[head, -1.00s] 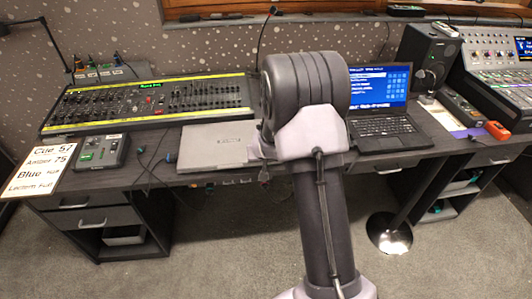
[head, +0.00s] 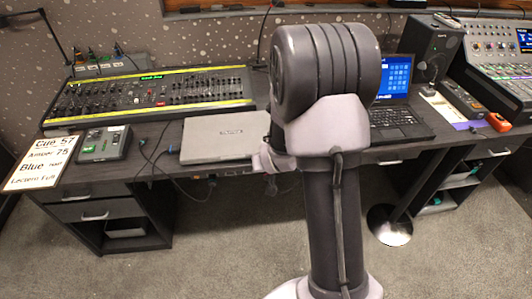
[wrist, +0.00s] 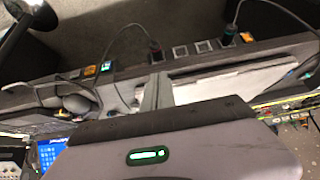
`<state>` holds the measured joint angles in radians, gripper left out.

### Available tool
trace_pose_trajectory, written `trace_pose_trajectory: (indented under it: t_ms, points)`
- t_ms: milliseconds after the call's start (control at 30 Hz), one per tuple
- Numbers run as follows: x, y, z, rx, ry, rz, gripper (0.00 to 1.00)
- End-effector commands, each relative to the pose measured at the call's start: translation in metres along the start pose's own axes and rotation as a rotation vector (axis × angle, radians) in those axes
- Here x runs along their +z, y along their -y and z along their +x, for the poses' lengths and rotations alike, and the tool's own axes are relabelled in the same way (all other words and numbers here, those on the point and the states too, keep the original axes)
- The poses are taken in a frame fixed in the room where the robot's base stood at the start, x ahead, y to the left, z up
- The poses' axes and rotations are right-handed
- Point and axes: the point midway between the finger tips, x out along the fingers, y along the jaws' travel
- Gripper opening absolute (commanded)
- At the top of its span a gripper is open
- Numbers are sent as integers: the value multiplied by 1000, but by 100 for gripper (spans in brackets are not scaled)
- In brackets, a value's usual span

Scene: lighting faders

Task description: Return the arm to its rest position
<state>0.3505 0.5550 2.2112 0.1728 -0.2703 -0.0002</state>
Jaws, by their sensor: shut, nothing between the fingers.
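My arm rises in front of the desk in the head view, its thick dark upper joint covering part of the open laptop. My gripper (wrist: 156,92) shows in the wrist view as grey fingers close together with nothing between them. Its housing with a green light fills the bottom of that view. In the head view the gripper is mostly hidden behind my arm. The silver closed laptop (head: 225,137) lies on the desk to the left of my arm; it also appears behind the fingers in the wrist view (wrist: 205,85).
The fader console (head: 150,98) stands on the desk (head: 150,175) at left, with a small box (head: 103,143) and a cue sign (head: 42,160). The open laptop (head: 400,122), a speaker (head: 428,47) and an orange item (head: 499,122) are to the right. Cables hang at the front edge.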

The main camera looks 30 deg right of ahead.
Motion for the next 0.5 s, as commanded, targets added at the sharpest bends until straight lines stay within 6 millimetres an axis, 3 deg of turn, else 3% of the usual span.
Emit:
trace_pose_trajectory:
  t_ms: [133,267,367,433,500]
  points:
    - [10,0,-4,-1,0,-1,0]
    - [6,4,-12,-6,-2,2,0]
    - [-10,26,-63,-41,1,18,0]
    - [-15,52,-126,-88,18,38,0]
    - [-3,75,-193,-144,46,55,0]
